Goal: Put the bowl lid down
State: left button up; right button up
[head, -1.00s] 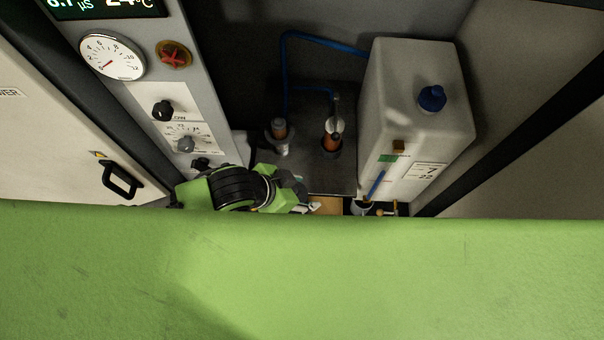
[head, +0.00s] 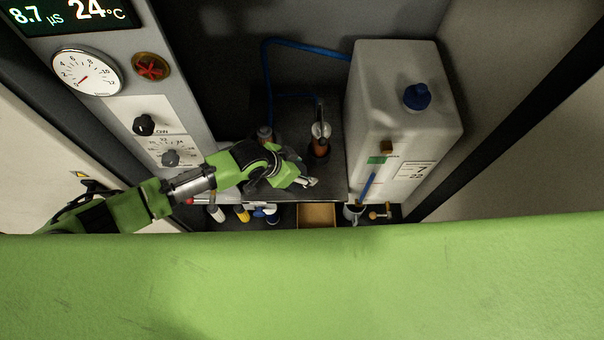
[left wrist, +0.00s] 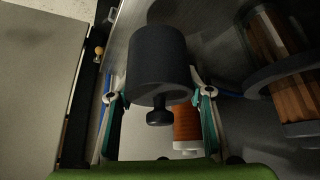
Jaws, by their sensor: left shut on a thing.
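My left gripper (head: 311,182) reaches in from the left over the front of the dark pump bench. In the left wrist view, its two fingers (left wrist: 160,98) are shut on a black cylindrical lid with a small knob (left wrist: 158,58), which I take for the bowl lid. The knob points toward the wrist. I cannot make out the lid in the head view. An orange-brown cylinder (left wrist: 187,124) shows below and behind the lid, and a larger ribbed brown one (left wrist: 272,45) is at the right. My right gripper is not in view.
A white tank with a blue cap (head: 405,120) stands right of the bench. An orange-brown tray (head: 317,215), a grey mug (head: 353,212) and several small items lie along the front ledge. A gauge panel (head: 120,80) is at the left. A green surface of mine blocks the lower view.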

pick_arm(q)
jog(key=shift+w+f, duration=0.1)
jog(key=shift+f, duration=1.5)
jog(key=shift+f+b, duration=0.15)
jog(key=shift+b, duration=0.15)
jog(key=o, duration=1.1)
jog(key=shift+a+r, duration=0.1)
jog(key=shift+r, duration=0.2)
jog(key=p+v, duration=0.2)
jog(key=v, duration=0.9)
jog(key=shift+s+r, duration=0.2)
jog(key=shift+r, duration=0.1)
